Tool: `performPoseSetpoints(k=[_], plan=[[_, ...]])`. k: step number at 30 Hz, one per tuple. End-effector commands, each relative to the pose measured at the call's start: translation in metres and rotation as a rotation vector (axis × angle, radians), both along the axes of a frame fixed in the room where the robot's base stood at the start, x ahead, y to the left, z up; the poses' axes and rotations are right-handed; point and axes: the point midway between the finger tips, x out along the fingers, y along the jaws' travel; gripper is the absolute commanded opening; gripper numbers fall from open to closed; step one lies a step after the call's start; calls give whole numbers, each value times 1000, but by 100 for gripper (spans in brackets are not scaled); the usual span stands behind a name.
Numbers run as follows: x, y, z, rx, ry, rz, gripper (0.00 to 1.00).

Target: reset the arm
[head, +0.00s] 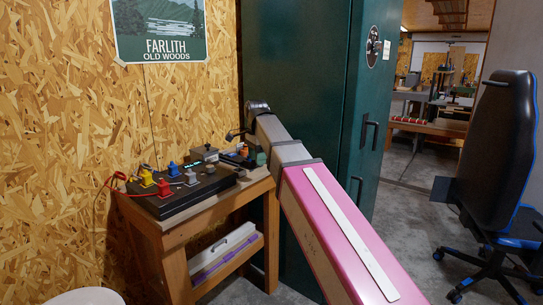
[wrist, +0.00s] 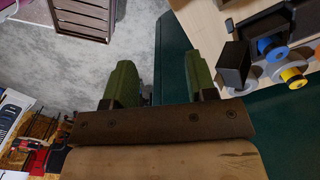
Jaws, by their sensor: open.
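My gripper (wrist: 159,78) shows in the wrist view as two green fingers on a brown bar. The fingers stand wide apart with nothing between them, so it is open and empty. In the head view my arm reaches from the lower right up to the far end of the plank bench (head: 178,232). Its end is beside the dark green cabinet (head: 297,60), and the fingers are hard to make out there.
A black panel (head: 165,207) with yellow, red and grey pieces lies on the bench. The wrist view shows blue (wrist: 270,46) and yellow (wrist: 292,77) round pieces at upper right. A white case (head: 224,246) lies on the lower shelf. An office chair (head: 503,150) stands right.

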Motion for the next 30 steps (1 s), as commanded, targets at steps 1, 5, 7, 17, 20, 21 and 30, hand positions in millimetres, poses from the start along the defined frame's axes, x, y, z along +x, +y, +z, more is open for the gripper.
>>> performPoseSetpoints(k=[1,5,7,17,20,21,30], plan=[[-2,-8,-14,-1,2,21,52],[-3,-30,-55,-1,4,107,52],[-5,-45,-82,-1,4,168,52],[-29,-116,-200,0,2,458,52],[-42,-137,-233,0,2,547,52],[-47,-146,-245,0,1,581,52],[-99,-203,-331,-1,1,845,52]])
